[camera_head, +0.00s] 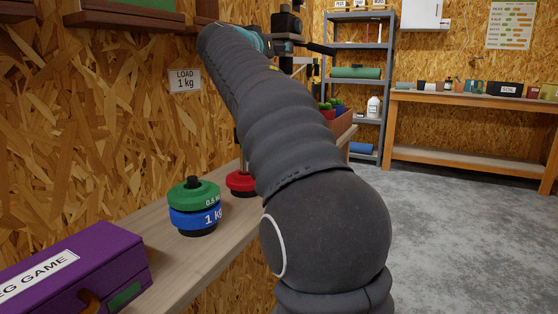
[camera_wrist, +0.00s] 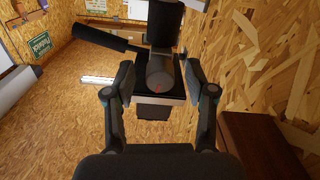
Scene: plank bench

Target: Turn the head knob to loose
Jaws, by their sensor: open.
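The head knob (camera_wrist: 158,78) is a dark grey round knob with a small red mark, on the black head (camera_wrist: 160,25) in the wrist view. My open gripper (camera_wrist: 161,84) has one finger on each side of the knob, with gaps visible; I cannot tell the depth between them. In the head view the black head (camera_head: 288,24) stands at the top middle, and my gripper (camera_head: 272,43) is beside it, small and partly hidden by my arm. The knob cannot be made out there. Any "loose" label is not readable.
On the plank bench (camera_head: 160,240) stand a green and blue weight stack (camera_head: 195,212), a red weight (camera_head: 241,182) and a purple box (camera_head: 85,268). A black lever (camera_wrist: 98,38) sticks out left of the head. A chipboard wall (camera_head: 90,120) runs close along the left.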

